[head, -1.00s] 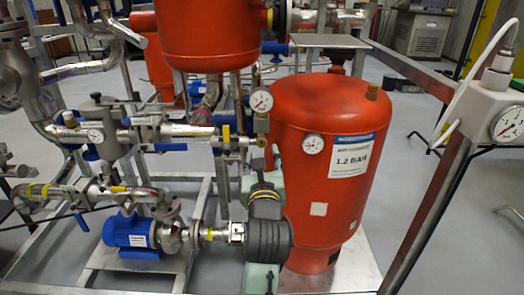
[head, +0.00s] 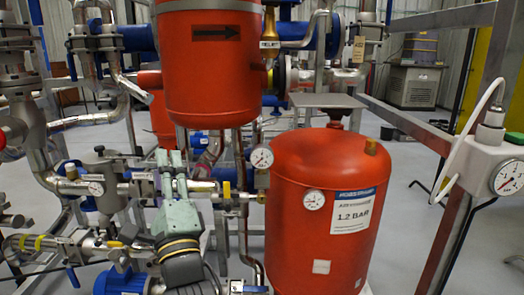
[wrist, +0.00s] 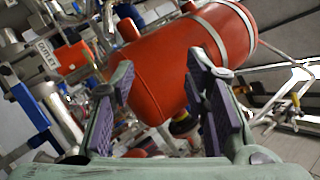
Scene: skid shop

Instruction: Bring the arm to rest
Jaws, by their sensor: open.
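My gripper (head: 170,163) is in the lower left of the head view, its green fingers pointing up in front of the pipework. A dark wrist link of mine shows below it. In the wrist view my gripper (wrist: 165,105) is open, with its purple-padded fingers spread and nothing held between them. A red vessel with metal bands (wrist: 180,60) shows beyond the fingers; I cannot tell how close it is.
A red tank marked 1.2 BAR (head: 322,215) stands right of my gripper, and an upper red vessel (head: 211,75) hangs behind. Gauges, valves and a blue pump (head: 120,283) crowd the left. A metal frame post (head: 462,205) with a gauge is at right.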

